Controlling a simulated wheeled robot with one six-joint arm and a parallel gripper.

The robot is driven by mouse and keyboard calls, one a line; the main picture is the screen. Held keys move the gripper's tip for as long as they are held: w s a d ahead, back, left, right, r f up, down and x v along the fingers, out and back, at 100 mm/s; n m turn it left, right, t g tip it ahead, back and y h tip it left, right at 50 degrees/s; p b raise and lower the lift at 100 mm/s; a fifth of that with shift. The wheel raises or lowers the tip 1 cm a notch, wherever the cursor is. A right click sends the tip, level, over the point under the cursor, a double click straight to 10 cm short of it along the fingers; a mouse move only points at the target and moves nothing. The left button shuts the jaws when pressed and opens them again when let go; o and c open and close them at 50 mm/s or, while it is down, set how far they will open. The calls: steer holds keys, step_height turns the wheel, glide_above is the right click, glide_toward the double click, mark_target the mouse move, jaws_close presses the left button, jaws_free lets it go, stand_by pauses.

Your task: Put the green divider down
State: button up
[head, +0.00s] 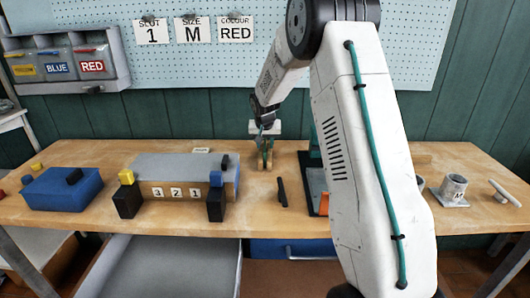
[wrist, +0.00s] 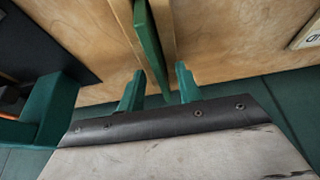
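The green divider (wrist: 148,42) is a thin panel standing on edge between two wooden strips (wrist: 126,22) of a small holder. In the head view the divider (head: 265,153) shows only as a thin green edge in the wooden holder (head: 261,165), partly hidden by my gripper. My gripper (wrist: 159,84) has two green fingers spread apart, with the near end of the divider between them. Gaps show on both sides, so the fingers do not appear to touch it. In the head view my gripper (head: 265,137) is directly above the holder.
A grey-topped block with number cards (head: 180,168) and a blue box (head: 62,189) stand to the left. A black bar (head: 282,192) lies in front of the holder. A dark tray (head: 314,180) is to the right, partly behind my arm. A grey cup (head: 454,189) stands far right.

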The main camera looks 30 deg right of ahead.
steer(key=shift+f, duration=0.2)
stand_by(0.6)
jaws_close()
